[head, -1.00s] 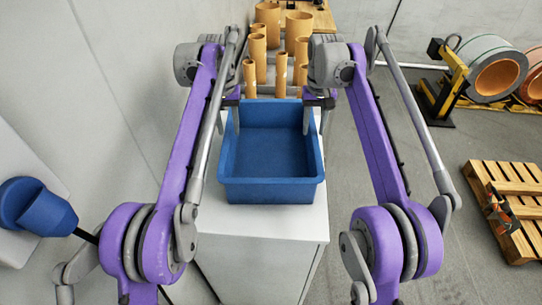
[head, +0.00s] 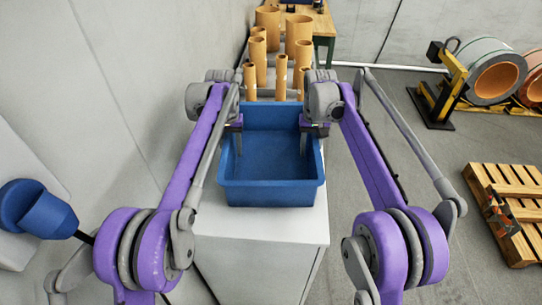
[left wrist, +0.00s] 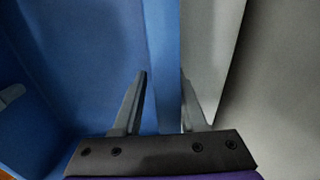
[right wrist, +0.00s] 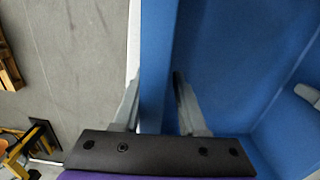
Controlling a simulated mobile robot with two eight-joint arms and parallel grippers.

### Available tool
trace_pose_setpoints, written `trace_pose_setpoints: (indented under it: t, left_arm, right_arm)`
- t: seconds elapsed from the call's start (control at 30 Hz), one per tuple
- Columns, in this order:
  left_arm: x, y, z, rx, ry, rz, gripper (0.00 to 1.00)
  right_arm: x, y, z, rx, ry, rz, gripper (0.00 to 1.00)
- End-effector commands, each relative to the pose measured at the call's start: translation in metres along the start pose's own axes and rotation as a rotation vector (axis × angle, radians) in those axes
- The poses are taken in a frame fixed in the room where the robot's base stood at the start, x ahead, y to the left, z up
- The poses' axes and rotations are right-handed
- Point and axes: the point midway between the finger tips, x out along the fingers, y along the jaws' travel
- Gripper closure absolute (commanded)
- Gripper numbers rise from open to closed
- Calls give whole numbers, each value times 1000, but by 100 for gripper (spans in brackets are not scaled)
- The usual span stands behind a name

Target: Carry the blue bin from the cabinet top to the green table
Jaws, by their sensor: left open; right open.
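The blue bin (head: 272,193) stands upright and looks empty on the pale cabinet top (head: 310,225). My left gripper (head: 238,145) is open at the bin's left wall. In the left wrist view the wall (left wrist: 163,55) lies between its fingers, one inside the bin and one outside. My right gripper (head: 304,143) is open at the right wall. In the right wrist view that wall (right wrist: 157,60) also lies between the fingers. Neither gripper is closed on the wall. A wood-topped table with a green frame (head: 330,48) stands at the far back, partly hidden.
Several tan tubes (head: 297,35) stand behind the bin. A blue rounded object (head: 35,210) is at the left wall. A wooden pallet (head: 510,205) and a yellow stand (head: 450,85) with coils (head: 490,78) are on the right. Grey floor is free right of the cabinet.

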Motion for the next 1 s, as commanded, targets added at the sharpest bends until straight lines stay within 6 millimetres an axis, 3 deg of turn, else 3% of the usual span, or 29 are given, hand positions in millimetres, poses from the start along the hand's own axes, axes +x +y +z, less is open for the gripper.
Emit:
trace_pose_setpoints:
  t: [0.2,0.6,0.83,1.0]
  left_arm:
    - [25,0,0,0,0,0,59]
    - [30,0,0,0,0,0,59]
    - [30,0,0,0,0,0,100]
    - [30,0,0,0,0,0,100]
  right_arm:
    - [25,0,0,0,0,0,59]
    - [31,0,0,0,0,0,59]
    - [30,0,0,0,0,0,100]
    - [30,0,0,0,0,0,100]
